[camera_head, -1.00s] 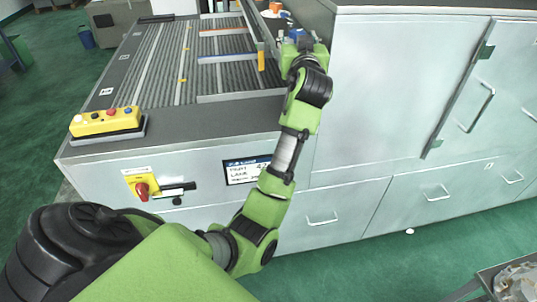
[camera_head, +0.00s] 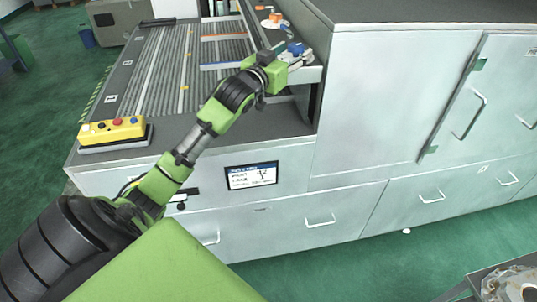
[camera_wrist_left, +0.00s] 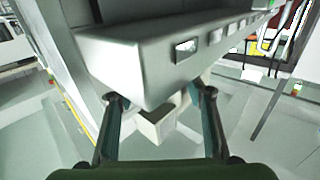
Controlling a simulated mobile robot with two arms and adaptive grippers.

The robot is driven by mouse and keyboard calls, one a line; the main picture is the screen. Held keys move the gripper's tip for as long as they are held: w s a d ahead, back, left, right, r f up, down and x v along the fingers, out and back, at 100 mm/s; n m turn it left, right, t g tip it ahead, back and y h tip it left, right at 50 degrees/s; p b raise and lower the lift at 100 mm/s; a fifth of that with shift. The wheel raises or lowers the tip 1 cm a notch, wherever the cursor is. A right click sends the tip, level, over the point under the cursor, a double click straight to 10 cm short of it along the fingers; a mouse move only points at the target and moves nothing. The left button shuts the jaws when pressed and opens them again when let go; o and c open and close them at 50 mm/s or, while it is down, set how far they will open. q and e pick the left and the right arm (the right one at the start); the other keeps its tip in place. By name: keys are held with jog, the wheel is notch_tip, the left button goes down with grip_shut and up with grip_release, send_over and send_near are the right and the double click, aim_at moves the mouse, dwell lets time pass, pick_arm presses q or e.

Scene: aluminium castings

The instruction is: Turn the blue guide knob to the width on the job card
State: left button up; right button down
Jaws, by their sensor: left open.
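The blue guide knob (camera_head: 295,48) shows in the head view on the light bracket at the right end of the conveyor bed. My left gripper (camera_head: 268,54) is just left of it and apart from it, as far as I can tell. In the left wrist view my left gripper (camera_wrist_left: 160,108) is open, its two fingers on either side of a grey beam end (camera_wrist_left: 140,75) and a small pale block (camera_wrist_left: 158,122). I cannot tell whether they touch. No blue knob shows there. A display panel (camera_head: 251,176) on the machine front carries text too small to read. My right gripper is out of view.
An orange knob (camera_head: 273,20) stands farther back along the guide. A yellow button box (camera_head: 112,131) sits on the conveyor's front left corner. A tall grey cabinet (camera_head: 390,95) borders the right side. A casting (camera_head: 512,285) lies at the lower right. The green floor is open.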

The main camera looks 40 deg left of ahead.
pick_arm(q)
jog(key=s+d+b, duration=0.2)
jog(key=s+b, duration=0.3)
jog(key=s, duration=0.9)
jog(key=s+d+f+g+b, duration=0.1)
jog(key=f+g, duration=0.5)
jog(key=f, duration=2.4)
jog(key=shift+s+d+f+g, duration=0.35)
jog(key=shift+s+d, duration=0.35)
jog(key=shift+d, duration=0.3)
